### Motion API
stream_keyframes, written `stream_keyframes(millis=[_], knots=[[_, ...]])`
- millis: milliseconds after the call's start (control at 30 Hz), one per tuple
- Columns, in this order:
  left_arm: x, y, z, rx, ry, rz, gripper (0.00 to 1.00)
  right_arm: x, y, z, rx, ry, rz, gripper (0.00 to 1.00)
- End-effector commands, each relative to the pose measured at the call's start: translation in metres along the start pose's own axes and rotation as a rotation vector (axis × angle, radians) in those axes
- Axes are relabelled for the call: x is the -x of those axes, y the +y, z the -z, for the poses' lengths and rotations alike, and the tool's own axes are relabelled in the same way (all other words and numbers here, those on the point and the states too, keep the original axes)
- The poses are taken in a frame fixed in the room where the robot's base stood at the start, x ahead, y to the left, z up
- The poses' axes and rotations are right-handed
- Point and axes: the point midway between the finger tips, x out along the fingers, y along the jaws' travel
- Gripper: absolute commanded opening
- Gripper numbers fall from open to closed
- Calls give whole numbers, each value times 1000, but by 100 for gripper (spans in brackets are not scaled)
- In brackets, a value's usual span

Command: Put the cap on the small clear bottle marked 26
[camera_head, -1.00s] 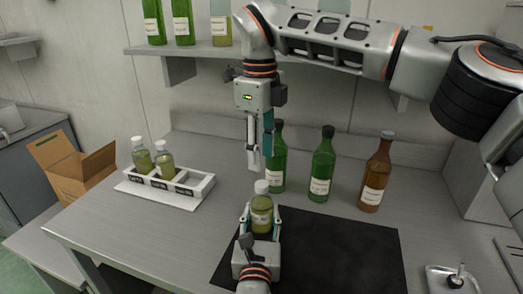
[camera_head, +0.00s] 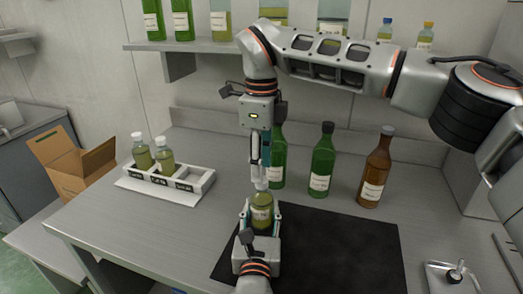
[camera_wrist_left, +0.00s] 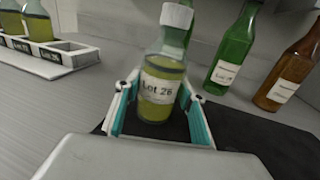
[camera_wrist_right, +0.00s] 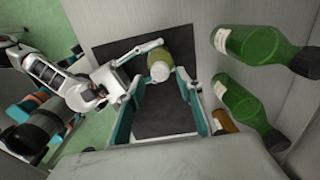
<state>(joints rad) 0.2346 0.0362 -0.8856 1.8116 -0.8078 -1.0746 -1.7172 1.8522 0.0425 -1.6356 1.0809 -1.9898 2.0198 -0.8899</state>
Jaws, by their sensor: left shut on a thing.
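The small clear bottle (camera_head: 261,213) holds yellow-green liquid and stands upright over the black mat. Its label reads Lot 26 in the left wrist view (camera_wrist_left: 159,90). My left gripper (camera_head: 260,220) is shut on its body, one finger on each side. A white cap (camera_wrist_left: 176,15) sits on its mouth; whether it is tight I cannot tell. My right gripper (camera_head: 261,178) points straight down over the bottle, fingertips at cap height. In the right wrist view its fingers are apart, with the cap (camera_wrist_right: 160,71) between the tips and a gap showing.
A white rack (camera_head: 203,186) with two similar capped bottles stands at left. Two green bottles (camera_head: 322,160) and a brown bottle (camera_head: 376,168) stand close behind on the right. The black mat (camera_head: 340,255) is clear at right. A shelf (camera_head: 200,46) with bottles is above.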

Motion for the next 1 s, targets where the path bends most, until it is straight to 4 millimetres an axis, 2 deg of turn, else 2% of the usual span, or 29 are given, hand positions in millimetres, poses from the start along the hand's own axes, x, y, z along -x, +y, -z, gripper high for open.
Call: stream_keyframes(millis=[100,233,633,667,767,800,1000], knots=[[0,0,0,0,0,0,0,-17,0,0,0,0,-1,36],[0,0,0,0,0,0,0,-29,0,0,0,0,-1,36],[0,0,0,0,0,0,0,-35,0,0,-1,-1,1,36],[0,0,0,0,0,0,0,-35,0,0,-1,-1,1,31],[0,0,0,0,0,0,0,-35,0,0,-1,-1,1,5],[0,0,0,0,0,0,0,-35,0,0,-1,-1,1,0],[0,0,0,0,0,0,0,-35,0,0,-8,-1,1,0]])
